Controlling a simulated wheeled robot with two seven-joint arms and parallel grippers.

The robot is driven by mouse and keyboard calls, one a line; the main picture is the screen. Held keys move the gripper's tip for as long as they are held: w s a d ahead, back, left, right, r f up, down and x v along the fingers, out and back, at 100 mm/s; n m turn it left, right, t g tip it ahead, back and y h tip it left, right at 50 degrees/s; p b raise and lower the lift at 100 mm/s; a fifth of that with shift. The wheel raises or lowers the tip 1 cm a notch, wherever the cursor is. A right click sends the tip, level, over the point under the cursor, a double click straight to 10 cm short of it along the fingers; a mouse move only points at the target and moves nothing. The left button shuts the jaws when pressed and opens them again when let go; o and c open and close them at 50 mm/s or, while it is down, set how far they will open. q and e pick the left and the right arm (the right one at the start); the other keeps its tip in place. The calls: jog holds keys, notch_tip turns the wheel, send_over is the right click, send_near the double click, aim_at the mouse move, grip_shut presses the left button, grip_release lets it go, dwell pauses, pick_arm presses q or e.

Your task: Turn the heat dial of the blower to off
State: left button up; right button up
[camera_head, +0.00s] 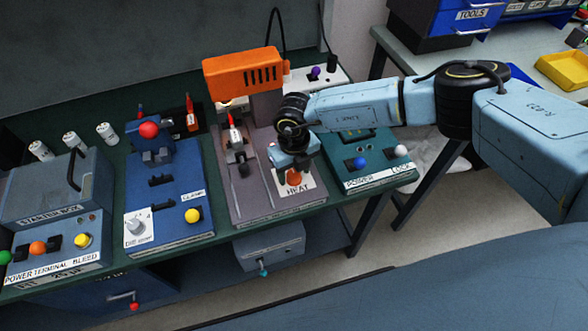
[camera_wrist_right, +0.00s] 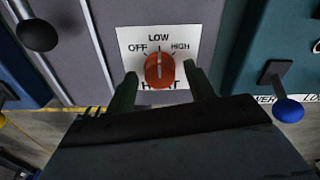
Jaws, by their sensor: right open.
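The orange-red heat dial (camera_wrist_right: 159,72) sits on a white plate (camera_wrist_right: 182,36) marked OFF, LOW, HIGH and HEAT. Its pointer line looks turned up toward LOW. In the head view the dial (camera_head: 294,177) is at the front of the blower's grey base (camera_head: 250,205). The orange blower (camera_head: 243,76) stands behind it. My right gripper (camera_wrist_right: 161,71) is open, with one finger on each side of the dial; I cannot tell whether they touch it. It also shows in the head view (camera_head: 293,166), just above and behind the dial. My left gripper is not in view.
Left of the blower base is a blue clamp unit (camera_head: 170,205) with a yellow knob. On the right is a teal unit (camera_head: 365,160) with blue and white knobs. A grey starter box (camera_head: 55,195) stands far left. A lever with a black knob (camera_wrist_right: 37,34) is close on the left.

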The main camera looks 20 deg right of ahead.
jog(key=shift+c, duration=0.3)
jog(key=c, duration=0.9)
jog(key=shift+n, duration=0.4)
jog(key=n+b, duration=0.2)
jog(key=n, duration=0.1)
jog(key=n+b, duration=0.2)
jog(key=n, duration=0.3)
jog(key=shift+w, duration=0.1)
jog(key=o, duration=1)
jog(key=shift+c, duration=0.2)
